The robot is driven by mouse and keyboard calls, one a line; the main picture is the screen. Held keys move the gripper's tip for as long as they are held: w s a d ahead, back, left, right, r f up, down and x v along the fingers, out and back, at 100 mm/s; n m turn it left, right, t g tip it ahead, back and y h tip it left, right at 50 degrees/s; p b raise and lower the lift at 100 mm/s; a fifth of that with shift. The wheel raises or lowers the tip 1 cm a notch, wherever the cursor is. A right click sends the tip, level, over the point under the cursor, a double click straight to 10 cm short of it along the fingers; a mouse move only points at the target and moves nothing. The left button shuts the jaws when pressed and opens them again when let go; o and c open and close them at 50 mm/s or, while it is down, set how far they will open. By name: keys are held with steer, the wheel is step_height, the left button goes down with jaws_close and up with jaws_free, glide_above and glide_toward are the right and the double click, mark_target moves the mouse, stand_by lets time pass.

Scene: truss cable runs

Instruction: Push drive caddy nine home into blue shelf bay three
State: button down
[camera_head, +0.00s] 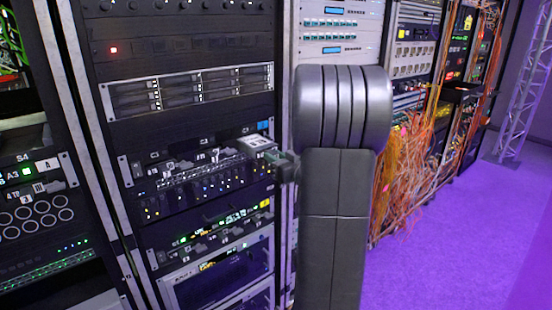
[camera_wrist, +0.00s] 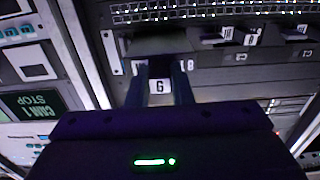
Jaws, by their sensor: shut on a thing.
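My gripper (camera_head: 287,167) is at the right end of a row of drive bays in the middle rack. In the wrist view its two fingers (camera_wrist: 160,90) are shut on a drive caddy (camera_wrist: 158,70), whose pale label between the fingers shows one character, turned over in this view. In the head view the caddy (camera_head: 259,143) shows a light top and stands out from the shelf front at the right end. The shelf (camera_head: 150,165) has a small blue tag (camera_head: 262,126) at its upper right. The caddy's rear and the bay's inside are hidden.
Other caddies with handles and labels (camera_wrist: 228,36) sit beside it in the wrist view. My dark arm covers the rack's right edge in the head view. Orange cables (camera_head: 400,170) hang on racks to the right; purple floor (camera_head: 440,260) is open.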

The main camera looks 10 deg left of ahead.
mark_target(269, 150)
steer(key=shift+w+a, duration=0.2)
steer(key=shift+x, duration=1.05)
steer(key=shift+w+a, duration=0.1)
steer(key=shift+a, duration=0.05)
steer(key=shift+x, duration=2.95)
steer(key=shift+a, duration=0.1)
steer(key=shift+w+a, duration=0.35)
steer(key=shift+a, duration=0.1)
steer(key=c, duration=1.2)
jaws_free()
